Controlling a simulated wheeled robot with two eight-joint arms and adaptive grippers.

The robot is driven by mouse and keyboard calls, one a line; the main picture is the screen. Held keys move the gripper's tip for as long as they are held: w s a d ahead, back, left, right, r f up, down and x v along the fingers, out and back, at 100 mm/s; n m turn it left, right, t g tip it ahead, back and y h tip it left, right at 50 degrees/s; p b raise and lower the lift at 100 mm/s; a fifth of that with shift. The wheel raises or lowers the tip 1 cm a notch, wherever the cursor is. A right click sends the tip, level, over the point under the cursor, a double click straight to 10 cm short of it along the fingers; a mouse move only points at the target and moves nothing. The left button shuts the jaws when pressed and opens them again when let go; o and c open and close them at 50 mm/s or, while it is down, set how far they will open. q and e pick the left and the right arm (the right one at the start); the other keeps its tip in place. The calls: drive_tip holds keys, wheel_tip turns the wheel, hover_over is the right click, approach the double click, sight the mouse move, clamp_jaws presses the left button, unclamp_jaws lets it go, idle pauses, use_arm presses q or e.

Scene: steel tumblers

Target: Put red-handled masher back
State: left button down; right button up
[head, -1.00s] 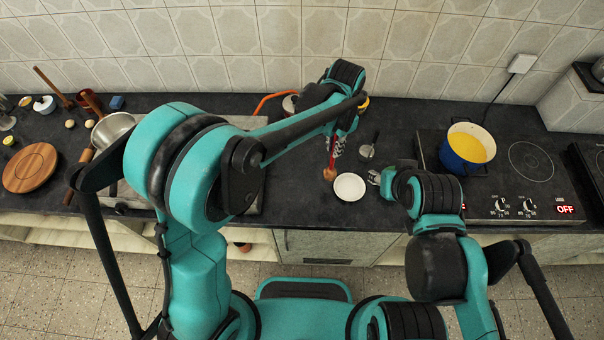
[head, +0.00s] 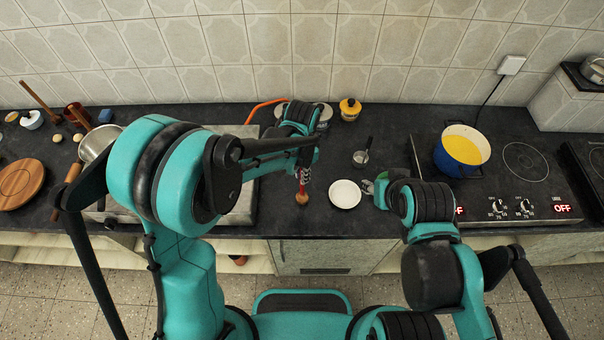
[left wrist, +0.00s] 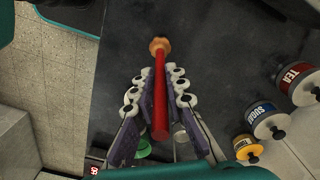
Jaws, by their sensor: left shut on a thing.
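The red-handled masher has a red shaft (left wrist: 160,95) and an orange-brown end (left wrist: 159,45), seen in the left wrist view. My left gripper (left wrist: 158,90) is shut on the red shaft, with a finger on each side. In the head view my left gripper (head: 303,178) is over the counter, left of the white dish, and the masher's brown end (head: 302,197) shows below it. Most of the shaft is hidden there by the gripper and arm. My right gripper (head: 374,187) is just right of the dish; its finger opening is unclear.
A white dish (head: 345,194), a small handled cup (head: 361,158) and a yellow canister (head: 350,109) stand on the dark counter. TEA (left wrist: 297,79) and SUGAR (left wrist: 267,119) canisters show in the wrist view. A blue pot (head: 451,159) is on the right hob. A round board (head: 20,183) lies far left.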

use_arm(q)
drive_tip(key=shift+f, duration=0.1)
drive_tip(key=c, duration=1.6)
unclamp_jaws()
drive_tip(key=shift+o, duration=0.2)
wheel_tip(320, 180, up, 12)
drive_tip(key=p, duration=0.2)
drive_tip(key=shift+p, duration=0.3)
drive_tip(key=s+a+r+n+t, duration=0.3)
drive_tip(key=s+a+n, duration=0.2)
drive_tip(key=a, duration=0.4)
drive_tip(key=s+a+r+n+t, duration=0.2)
drive_tip(key=s+a+n+t, duration=0.2)
drive_tip(key=s+a+n, duration=0.2)
drive_tip(key=s+a, duration=0.1)
drive_tip(key=a, duration=0.1)
drive_tip(key=shift+a+r, duration=0.35)
drive_tip(key=shift+r, duration=0.05)
